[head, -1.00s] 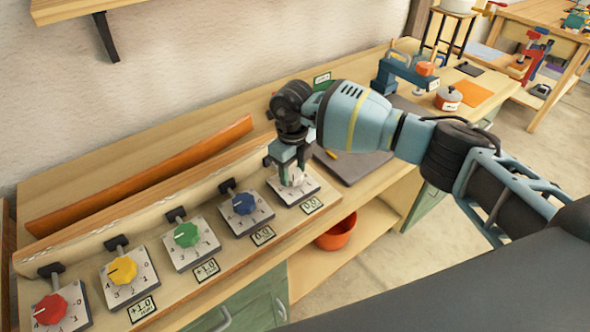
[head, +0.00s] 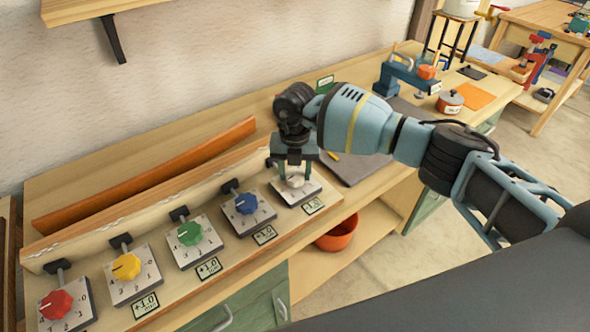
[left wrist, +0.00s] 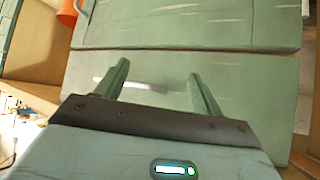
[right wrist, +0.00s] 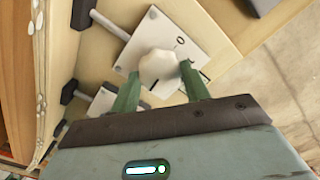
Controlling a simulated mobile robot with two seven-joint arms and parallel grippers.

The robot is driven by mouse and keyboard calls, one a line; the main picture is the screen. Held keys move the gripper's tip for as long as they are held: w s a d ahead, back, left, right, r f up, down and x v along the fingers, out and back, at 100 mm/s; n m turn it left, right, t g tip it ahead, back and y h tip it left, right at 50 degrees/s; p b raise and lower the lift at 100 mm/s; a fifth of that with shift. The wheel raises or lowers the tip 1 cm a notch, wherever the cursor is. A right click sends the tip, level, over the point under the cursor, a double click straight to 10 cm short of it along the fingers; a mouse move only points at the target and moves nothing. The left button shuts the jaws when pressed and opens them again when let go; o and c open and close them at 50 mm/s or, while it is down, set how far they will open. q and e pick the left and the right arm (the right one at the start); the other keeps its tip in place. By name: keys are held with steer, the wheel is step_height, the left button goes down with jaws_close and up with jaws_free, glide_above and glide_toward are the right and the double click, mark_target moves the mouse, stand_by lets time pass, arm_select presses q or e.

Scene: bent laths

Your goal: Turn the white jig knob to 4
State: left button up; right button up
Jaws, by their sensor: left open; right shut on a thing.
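The white knob (head: 295,181) sits on the rightmost dial plate (head: 311,189) of the jig's row. My right gripper (head: 294,176) reaches down onto it from above. In the right wrist view its fingers are shut on the sides of the white knob (right wrist: 159,68). They hide part of the knob and plate, and I cannot read which number the knob points to. My left gripper (left wrist: 160,85) is open and empty, in front of a green cabinet front (left wrist: 180,65); it does not show in the head view.
Blue (head: 246,204), green (head: 189,233), yellow (head: 126,267) and red (head: 56,305) knobs stand in line to the left. A bent orange-brown lath (head: 150,175) lies behind them. A orange-red bowl (head: 338,234) is on the shelf below. A grey mat (head: 355,168) lies right of the jig.

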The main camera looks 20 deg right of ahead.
mark_target(295, 174)
steer(key=shift+m, duration=0.6)
steer(key=o, duration=1)
steer(key=shift+r, duration=3.95)
